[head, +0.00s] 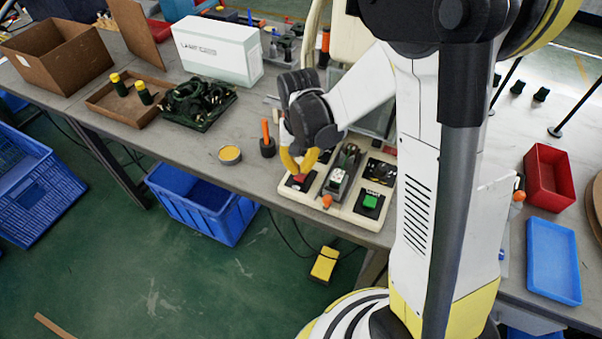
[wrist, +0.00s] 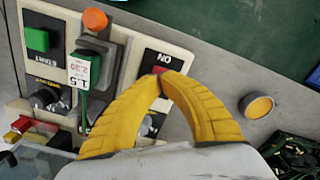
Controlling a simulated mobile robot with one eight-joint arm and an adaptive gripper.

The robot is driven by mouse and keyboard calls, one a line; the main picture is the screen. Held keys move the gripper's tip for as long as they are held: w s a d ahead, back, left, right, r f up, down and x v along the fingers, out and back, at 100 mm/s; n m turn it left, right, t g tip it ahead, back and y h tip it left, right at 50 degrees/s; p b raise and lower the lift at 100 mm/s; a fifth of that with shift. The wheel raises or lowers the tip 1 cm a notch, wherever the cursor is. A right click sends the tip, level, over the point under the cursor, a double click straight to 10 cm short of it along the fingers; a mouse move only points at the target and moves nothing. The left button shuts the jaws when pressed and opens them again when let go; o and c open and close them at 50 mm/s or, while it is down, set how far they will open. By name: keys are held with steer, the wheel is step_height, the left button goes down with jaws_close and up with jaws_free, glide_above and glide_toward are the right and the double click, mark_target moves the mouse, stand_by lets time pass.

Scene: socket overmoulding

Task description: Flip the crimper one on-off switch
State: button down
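The crimper's beige base (head: 335,209) stands on the workbench in the head view, and its panel (wrist: 131,28) fills the upper left of the wrist view. A red switch or button (head: 296,183) sits on a black plate at the base's left front. A bit of the red (wrist: 158,69) shows at my fingertips in the wrist view. My gripper (wrist: 163,74) has yellow fingers with their tips together over this plate, mostly hiding the red part. Contact cannot be told. In the head view, my gripper (head: 298,172) is just above it. A green button (head: 370,201) is at the base's right.
A yellow-topped round tin (head: 230,154) and an orange-handled tool in a black holder (head: 267,146) stand to the left. Blue crates (head: 205,210) are below the bench.

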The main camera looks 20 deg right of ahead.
mark_target(299, 177)
steer(key=shift+f+b, duration=1.5)
steer(key=shift+f, duration=0.3)
stand_by(0.5)
steer(key=shift+r, duration=0.15)
steer(key=shift+r+p, duration=2.6)
steer(key=shift+r, duration=0.8)
